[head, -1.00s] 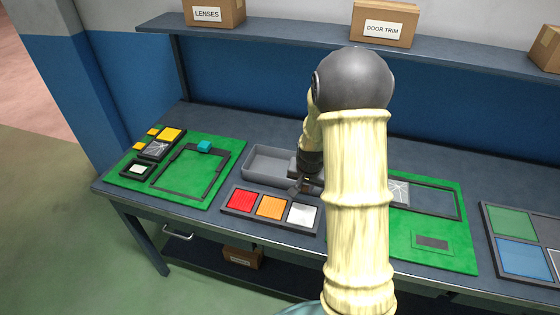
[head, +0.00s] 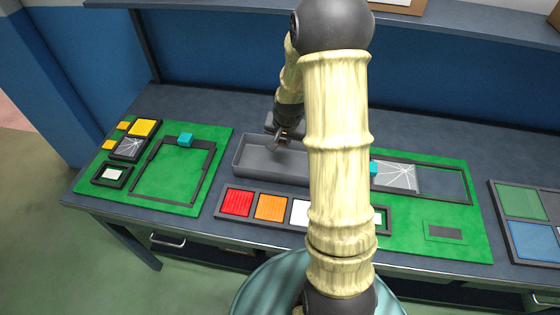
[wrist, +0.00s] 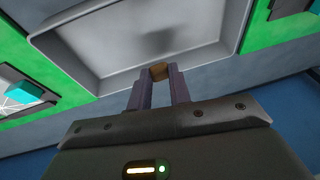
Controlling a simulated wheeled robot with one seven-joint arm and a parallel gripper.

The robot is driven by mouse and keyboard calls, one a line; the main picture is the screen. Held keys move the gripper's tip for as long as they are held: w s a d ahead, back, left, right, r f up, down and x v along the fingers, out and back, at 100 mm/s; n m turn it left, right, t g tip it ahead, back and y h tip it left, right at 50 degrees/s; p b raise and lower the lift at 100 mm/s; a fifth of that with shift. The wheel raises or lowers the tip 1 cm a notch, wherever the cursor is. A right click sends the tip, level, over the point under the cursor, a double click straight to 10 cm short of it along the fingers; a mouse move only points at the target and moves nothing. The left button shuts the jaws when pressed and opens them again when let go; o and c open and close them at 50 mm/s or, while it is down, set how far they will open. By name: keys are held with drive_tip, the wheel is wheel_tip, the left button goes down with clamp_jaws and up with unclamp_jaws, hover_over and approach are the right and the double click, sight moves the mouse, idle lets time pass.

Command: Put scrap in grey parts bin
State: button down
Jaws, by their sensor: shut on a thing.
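The grey parts bin (head: 243,158) is a long, shallow open tray at the middle of the bench. It also fills the upper part of the wrist view (wrist: 100,60), and the inside that I see looks empty apart from a soft shadow. My gripper (wrist: 158,74) is shut on a small brown piece of scrap (wrist: 159,71), held between the fingertips. In the head view my gripper (head: 279,142) is by the bin's back side, above the bench. I cannot tell exactly how high the piece is held. My arm hides the bin's right end.
A tray of red, orange and white tiles (head: 220,210) lies in front of the bin. Green boards lie left (head: 205,140) and right (head: 470,240), with frames, cracked panes and cyan blocks. A shelf (head: 450,22) runs along the back.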

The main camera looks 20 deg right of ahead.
hover_over(282, 166)
wheel_tip(282, 166, down, 6)
drive_tip(key=shift+s+r+p, duration=0.1)
drive_tip(key=shift+s+p, duration=0.05)
drive_tip(key=shift+p, duration=0.25)
drive_tip(key=shift+f+p, duration=0.3)
drive_tip(key=shift+f, duration=1.8)
drive_tip(key=shift+f, duration=0.2)
drive_tip(key=shift+s+f+b, duration=0.15)
drive_tip(key=shift+b, duration=0.15)
drive_tip(key=shift+f, duration=0.1)
